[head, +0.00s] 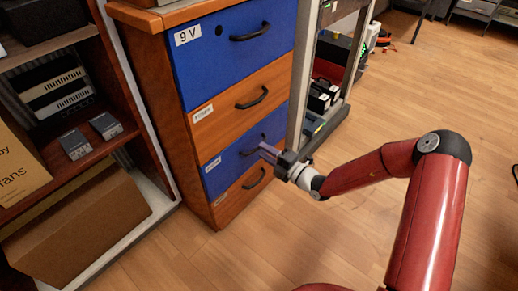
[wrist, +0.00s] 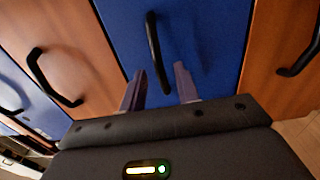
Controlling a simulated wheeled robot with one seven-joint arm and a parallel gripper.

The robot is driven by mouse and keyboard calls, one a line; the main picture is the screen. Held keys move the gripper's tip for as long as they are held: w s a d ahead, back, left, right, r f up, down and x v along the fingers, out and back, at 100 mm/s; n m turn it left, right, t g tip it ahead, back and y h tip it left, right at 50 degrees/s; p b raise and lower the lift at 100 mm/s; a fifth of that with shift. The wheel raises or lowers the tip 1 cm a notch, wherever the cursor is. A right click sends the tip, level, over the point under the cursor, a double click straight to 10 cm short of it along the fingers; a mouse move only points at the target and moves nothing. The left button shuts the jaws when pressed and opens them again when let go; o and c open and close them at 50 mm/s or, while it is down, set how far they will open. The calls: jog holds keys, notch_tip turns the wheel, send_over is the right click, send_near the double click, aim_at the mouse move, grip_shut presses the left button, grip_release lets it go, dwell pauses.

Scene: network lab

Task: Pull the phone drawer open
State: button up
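A wooden cabinet (head: 153,75) has four stacked drawers, alternating blue and wood, each with a black bar handle. The top blue drawer reads "9 V"; the lower labels are too small to read, so I cannot tell which is the phone drawer. My gripper (head: 268,153) is at the third drawer, the lower blue one (head: 222,172). In the wrist view, my gripper (wrist: 159,87) is open, its two fingers apart on either side of that drawer's handle (wrist: 153,50). No contact is clear. All the drawers look closed.
A wood drawer (head: 220,108) lies above and another wood drawer (head: 226,205) below. A shelf with a cardboard box (head: 75,232) stands at left. A metal rack (head: 301,75) with dark devices stands close at right. The wooden floor in front is clear.

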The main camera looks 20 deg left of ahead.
jog(key=shift+x, duration=1.7)
jog(key=shift+c, duration=0.3)
grip_shut()
